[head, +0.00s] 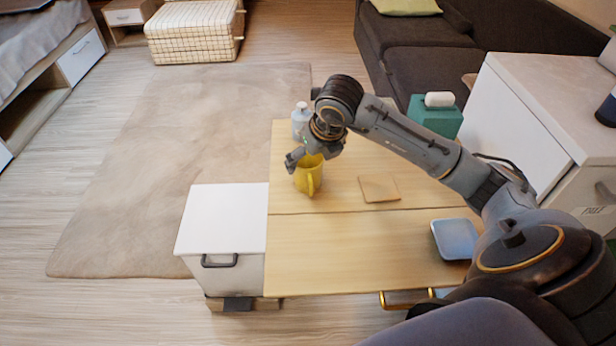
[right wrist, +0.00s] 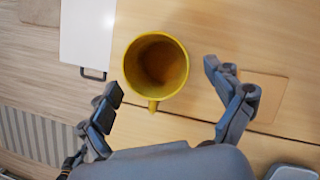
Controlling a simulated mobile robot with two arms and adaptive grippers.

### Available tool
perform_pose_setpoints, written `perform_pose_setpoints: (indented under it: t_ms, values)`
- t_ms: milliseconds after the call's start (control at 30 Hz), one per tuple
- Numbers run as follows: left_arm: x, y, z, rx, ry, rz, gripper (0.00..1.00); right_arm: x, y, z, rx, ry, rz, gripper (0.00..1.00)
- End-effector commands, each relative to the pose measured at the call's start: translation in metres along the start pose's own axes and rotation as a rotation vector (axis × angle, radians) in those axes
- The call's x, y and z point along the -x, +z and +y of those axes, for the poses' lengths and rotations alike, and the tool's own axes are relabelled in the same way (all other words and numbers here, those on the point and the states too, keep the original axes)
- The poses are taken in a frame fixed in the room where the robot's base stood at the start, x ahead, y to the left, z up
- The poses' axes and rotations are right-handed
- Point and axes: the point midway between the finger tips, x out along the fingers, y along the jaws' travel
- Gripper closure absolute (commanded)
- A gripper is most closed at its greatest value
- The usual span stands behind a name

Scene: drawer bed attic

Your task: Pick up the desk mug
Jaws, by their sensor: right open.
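The yellow desk mug (head: 309,176) stands upright on the wooden desk, near its left edge, with its handle toward the front. My right gripper (head: 304,158) is just above the mug in the head view and partly covers its rim. In the right wrist view I look down into the empty-looking mug (right wrist: 156,66). The open fingers of my right gripper (right wrist: 168,100) are spread wide, one to each side of the mug's handle end, and do not touch it. My left gripper is not in view.
On the desk (head: 330,250) are a square coaster (head: 379,188), a blue tray (head: 455,239), a white bottle (head: 301,118) behind the mug and a teal tissue box (head: 434,117). A white cabinet (head: 222,220) stands at the left. The desk's front middle is clear.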

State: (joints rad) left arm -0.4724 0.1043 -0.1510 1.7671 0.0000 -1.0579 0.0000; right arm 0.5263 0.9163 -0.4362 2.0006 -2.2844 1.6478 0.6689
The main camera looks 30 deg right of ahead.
Motion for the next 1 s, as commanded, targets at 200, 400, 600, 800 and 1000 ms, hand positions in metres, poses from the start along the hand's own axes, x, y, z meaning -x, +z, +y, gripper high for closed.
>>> perform_pose_setpoints:
  t_ms: [200,400,600,800,1000]
  values:
    - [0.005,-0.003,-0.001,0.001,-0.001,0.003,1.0,-0.019,-0.001,0.002,0.0,0.002,0.001,0.08]
    - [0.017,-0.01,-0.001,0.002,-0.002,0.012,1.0,-0.049,-0.001,0.002,0.0,0.001,0.002,0.08]
    - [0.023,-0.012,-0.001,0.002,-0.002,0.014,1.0,-0.057,0.0,0.002,0.001,0.0,-0.001,0.08]
    - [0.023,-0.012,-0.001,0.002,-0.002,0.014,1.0,-0.056,0.0,0.002,0.001,0.0,-0.001,0.21]
    - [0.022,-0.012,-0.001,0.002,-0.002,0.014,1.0,-0.056,0.0,0.002,0.001,0.0,-0.001,0.61]
